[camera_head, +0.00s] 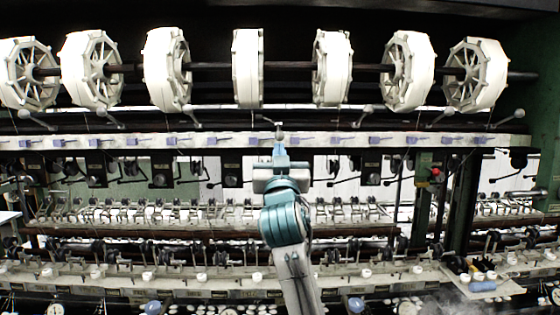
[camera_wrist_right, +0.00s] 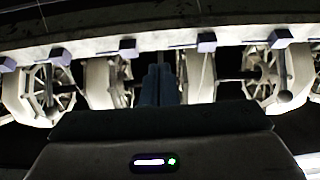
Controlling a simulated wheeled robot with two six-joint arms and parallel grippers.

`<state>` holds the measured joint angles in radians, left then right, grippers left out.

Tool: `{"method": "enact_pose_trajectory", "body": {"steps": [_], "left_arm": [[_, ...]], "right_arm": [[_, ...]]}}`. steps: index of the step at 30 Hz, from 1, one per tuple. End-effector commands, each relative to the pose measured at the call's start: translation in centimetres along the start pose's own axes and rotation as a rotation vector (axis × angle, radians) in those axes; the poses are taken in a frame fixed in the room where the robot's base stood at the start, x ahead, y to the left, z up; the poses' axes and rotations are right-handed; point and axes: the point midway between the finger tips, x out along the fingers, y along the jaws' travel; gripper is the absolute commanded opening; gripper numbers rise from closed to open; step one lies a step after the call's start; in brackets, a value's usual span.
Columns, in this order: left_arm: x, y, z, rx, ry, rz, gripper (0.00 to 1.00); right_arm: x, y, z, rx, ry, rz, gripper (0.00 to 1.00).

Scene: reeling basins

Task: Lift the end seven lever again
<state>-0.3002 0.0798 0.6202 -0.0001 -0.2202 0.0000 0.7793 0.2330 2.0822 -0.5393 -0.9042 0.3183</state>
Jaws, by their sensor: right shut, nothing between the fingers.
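Several grey levers with round knobs stand along the long pale rail (camera_head: 330,141), below the white reels. I cannot read any numbers that mark which is end seven; the rightmost lever (camera_head: 508,117) is below the rightmost reel. My right gripper (camera_head: 279,147) is shut and empty, pointing up at the rail just below the middle lever (camera_head: 278,130). From this view I cannot tell if they touch. In the right wrist view the blue fingers (camera_wrist_right: 160,84) are together with nothing between them, and a knobbed lever (camera_wrist_right: 285,94) hangs at the right. My left gripper is not in view.
Several white spoked reels (camera_head: 248,68) sit on a dark shaft above the rail. Small purple blocks (camera_head: 412,140) line the rail's front. Below are rows of metal fittings and a lower bench (camera_head: 190,285). A tray (camera_head: 490,288) with spools sits at the lower right.

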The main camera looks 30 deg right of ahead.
Motion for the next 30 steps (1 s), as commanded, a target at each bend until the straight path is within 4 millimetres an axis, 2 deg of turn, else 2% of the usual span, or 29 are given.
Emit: {"method": "enact_pose_trajectory", "body": {"steps": [30], "left_arm": [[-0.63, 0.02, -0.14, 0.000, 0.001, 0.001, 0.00]], "right_arm": [[0.88, 0.01, -0.87, 0.000, 0.000, 0.000, 0.00]]}}
